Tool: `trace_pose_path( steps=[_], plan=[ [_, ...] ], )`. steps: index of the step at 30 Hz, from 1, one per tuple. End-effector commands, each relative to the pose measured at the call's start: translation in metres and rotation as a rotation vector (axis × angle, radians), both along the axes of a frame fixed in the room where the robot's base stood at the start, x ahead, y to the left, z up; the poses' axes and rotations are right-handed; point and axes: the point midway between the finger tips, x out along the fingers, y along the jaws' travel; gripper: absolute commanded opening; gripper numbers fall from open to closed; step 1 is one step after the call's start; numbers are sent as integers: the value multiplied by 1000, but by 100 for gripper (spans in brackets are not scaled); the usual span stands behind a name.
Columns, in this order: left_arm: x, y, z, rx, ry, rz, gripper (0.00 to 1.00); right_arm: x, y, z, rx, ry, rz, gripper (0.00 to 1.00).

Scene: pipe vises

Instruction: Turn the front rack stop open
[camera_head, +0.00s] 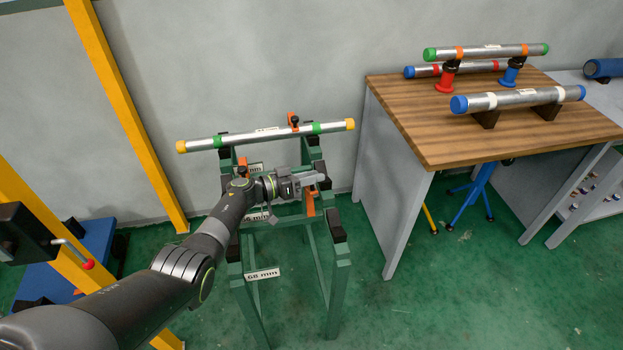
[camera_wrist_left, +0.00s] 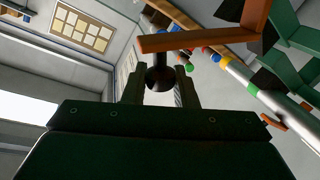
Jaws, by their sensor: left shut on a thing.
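The green pipe rack (camera_head: 342,270) stands at the centre in the head view. My left gripper (camera_head: 318,178) is over its right side, with an orange stop (camera_head: 310,201) just below the fingers. In the left wrist view the fingers (camera_wrist_left: 160,90) are shut on a black ball knob (camera_wrist_left: 160,77). The knob sits at the left part of the orange stop (camera_wrist_left: 205,39), whose bar runs across and bends upward at the right. In the head view the gripper hides the knob. My right gripper is out of view.
A silver pipe (camera_head: 235,139) with yellow ends lies on the rack's rear part, beside another orange stop (camera_head: 292,119). A third orange stop (camera_head: 242,169) is near my left wrist. A wooden-topped table (camera_head: 440,135) with several pipes stands right. A yellow post (camera_head: 130,115) stands left.

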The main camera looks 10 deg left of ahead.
Motion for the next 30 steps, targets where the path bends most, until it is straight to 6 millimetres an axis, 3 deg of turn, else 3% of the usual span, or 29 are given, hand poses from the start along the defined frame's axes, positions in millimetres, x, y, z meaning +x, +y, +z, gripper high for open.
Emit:
trace_pose_path(
  steps=[5, 6, 10, 22, 30],
  plan=[
    [1, 2, 0, 5, -5, 4, 0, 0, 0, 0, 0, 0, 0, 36],
    [1, 2, 0, 6, -4, 5, 26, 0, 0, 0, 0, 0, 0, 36],
    [1, 1, 0, 4, -3, 4, 44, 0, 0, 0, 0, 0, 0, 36],
    [-3, 7, 2, 2, 0, 3, 44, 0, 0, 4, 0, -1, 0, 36],
    [-27, 47, 8, 4, -2, 4, 44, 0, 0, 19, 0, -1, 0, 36]
  ],
)
